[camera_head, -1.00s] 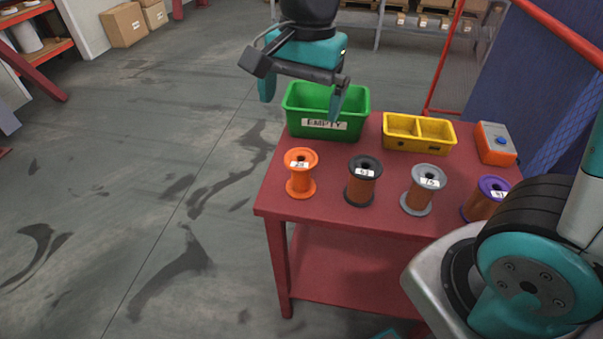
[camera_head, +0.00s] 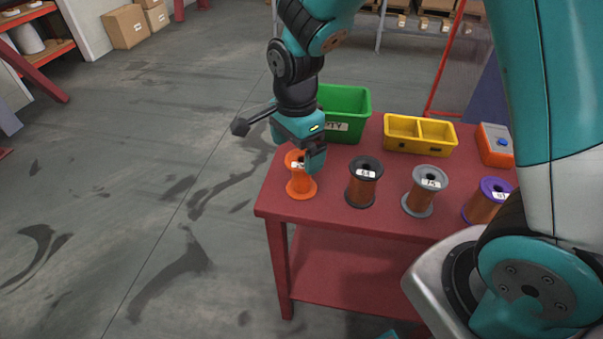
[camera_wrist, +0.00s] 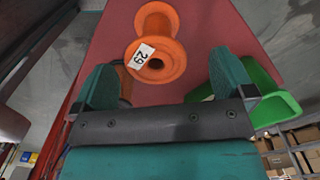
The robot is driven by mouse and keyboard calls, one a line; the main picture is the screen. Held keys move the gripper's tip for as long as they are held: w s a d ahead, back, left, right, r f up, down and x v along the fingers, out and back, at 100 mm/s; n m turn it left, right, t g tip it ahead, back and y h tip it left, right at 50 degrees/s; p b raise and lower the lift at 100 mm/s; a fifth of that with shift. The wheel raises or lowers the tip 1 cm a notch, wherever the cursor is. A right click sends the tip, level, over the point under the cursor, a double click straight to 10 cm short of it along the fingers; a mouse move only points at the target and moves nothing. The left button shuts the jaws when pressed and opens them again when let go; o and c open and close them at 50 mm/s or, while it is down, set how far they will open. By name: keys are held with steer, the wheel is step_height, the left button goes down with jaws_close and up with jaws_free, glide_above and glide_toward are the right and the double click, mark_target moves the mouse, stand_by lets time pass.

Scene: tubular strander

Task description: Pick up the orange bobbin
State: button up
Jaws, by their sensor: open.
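The orange bobbin (camera_head: 301,187) stands upright at the left end of the red table, partly hidden behind my gripper in the head view. In the wrist view the orange bobbin (camera_wrist: 157,45) shows its top flange with a white label reading 29. It lies ahead of and between the fingers, with nothing gripped. My gripper (camera_head: 298,152) is above and close to the bobbin in the head view. Its two teal fingers are spread apart in the wrist view (camera_wrist: 163,84). Whether a finger touches the bobbin I cannot tell.
A black-flanged bobbin (camera_head: 364,182) stands close on the right, then a grey bobbin (camera_head: 424,190) and a purple one (camera_head: 488,201). The green bin (camera_head: 352,105), yellow tray (camera_head: 419,134) and orange box with blue button (camera_head: 496,145) stand behind. The red table's (camera_head: 335,222) front strip is bare.

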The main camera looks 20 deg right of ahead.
mark_target(300, 168)
steer(key=f, duration=0.5)
steer(key=shift+s+d+f+p, duration=0.15)
steer(key=shift+s+d+p, duration=0.1)
steer(key=shift+p, duration=0.05)
steer(key=c, duration=1)
